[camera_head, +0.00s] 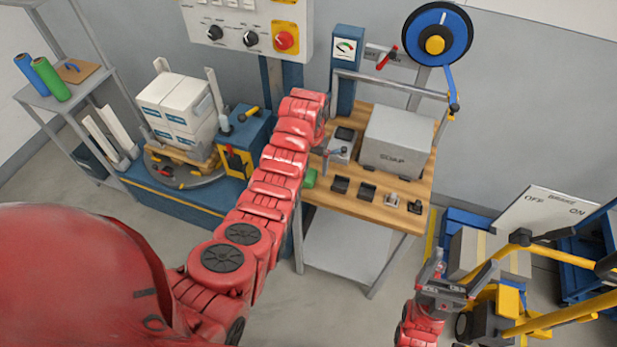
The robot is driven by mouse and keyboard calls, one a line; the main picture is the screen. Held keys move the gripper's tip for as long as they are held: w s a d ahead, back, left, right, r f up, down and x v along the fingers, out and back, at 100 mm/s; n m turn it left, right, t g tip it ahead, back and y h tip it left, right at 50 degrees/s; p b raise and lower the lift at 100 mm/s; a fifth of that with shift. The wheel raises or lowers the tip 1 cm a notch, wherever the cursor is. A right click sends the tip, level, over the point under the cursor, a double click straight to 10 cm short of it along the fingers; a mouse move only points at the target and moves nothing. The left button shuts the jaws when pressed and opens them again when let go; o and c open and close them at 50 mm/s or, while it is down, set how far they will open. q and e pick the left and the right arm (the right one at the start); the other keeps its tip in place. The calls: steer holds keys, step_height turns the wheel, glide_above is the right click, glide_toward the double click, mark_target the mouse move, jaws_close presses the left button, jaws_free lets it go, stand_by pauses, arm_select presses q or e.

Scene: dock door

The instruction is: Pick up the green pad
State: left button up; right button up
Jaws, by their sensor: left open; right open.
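The green pad (310,178) lies at the left edge of the wooden bench top (400,218). My red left arm partly hides it. My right gripper (460,268) is open and empty, at the lower right, beyond the bench's front right corner.
Small black blocks (367,191) and a grey box (397,140) marked SOAP share the bench. A blue machine (255,130) with stacked white boxes (180,108) stands left. A yellow-handled cart (570,318) stands near my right gripper. Floor in front is clear.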

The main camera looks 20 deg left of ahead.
mark_target(309, 174)
arm_select(q)
steer(key=shift+f+p, duration=0.15)
steer(key=shift+p, duration=0.15)
steer(key=f+p, duration=0.1)
steer(key=f, duration=0.1)
steer(key=shift+a+f+p, duration=0.3)
steer(key=shift+a+p, duration=0.05)
steer(key=shift+p, duration=0.05)
steer(key=shift+f, duration=1.1)
steer(key=c, duration=1.4)
steer(key=shift+r, duration=0.15)
